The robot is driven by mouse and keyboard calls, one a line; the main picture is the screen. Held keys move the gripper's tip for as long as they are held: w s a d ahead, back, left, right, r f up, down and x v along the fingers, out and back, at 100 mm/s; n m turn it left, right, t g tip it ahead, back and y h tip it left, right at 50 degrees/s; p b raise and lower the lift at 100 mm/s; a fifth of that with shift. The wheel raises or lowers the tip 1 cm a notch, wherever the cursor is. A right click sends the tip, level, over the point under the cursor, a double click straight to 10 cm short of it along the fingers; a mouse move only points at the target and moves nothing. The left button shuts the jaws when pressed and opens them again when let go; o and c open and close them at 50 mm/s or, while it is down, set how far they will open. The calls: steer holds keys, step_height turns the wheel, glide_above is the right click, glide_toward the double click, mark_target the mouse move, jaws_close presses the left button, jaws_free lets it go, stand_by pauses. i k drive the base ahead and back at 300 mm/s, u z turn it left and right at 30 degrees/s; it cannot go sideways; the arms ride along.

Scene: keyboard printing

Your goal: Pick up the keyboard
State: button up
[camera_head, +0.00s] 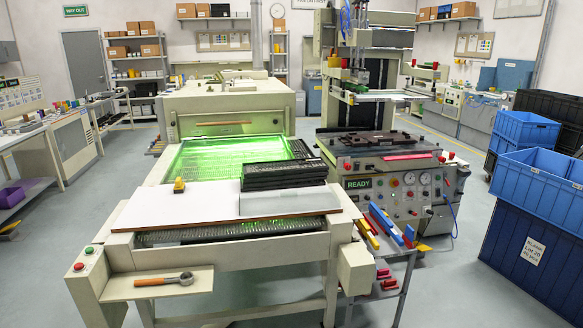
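A short stack of black keyboards (284,174) lies on a pale grey block (290,200) on the front machine, right of centre. The top keyboard shows rows of dark keys. Another dark, keyed piece (300,148) lies just behind the stack on the green-lit conveyor bed; I cannot tell if it is a keyboard. My gripper is not in view, and nothing is seen touching the stack.
A white board (160,205) covers the machine front left of the stack, with a small yellow object (179,184) behind it. A control panel (400,185) reads READY at right. Colored bars (385,222) rest on a side cart. Blue crates (540,185) stand far right.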

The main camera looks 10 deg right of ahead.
mark_target(278, 166)
steer(key=u, duration=0.35)
steer(key=i, duration=1)
steer(key=z, duration=0.35)
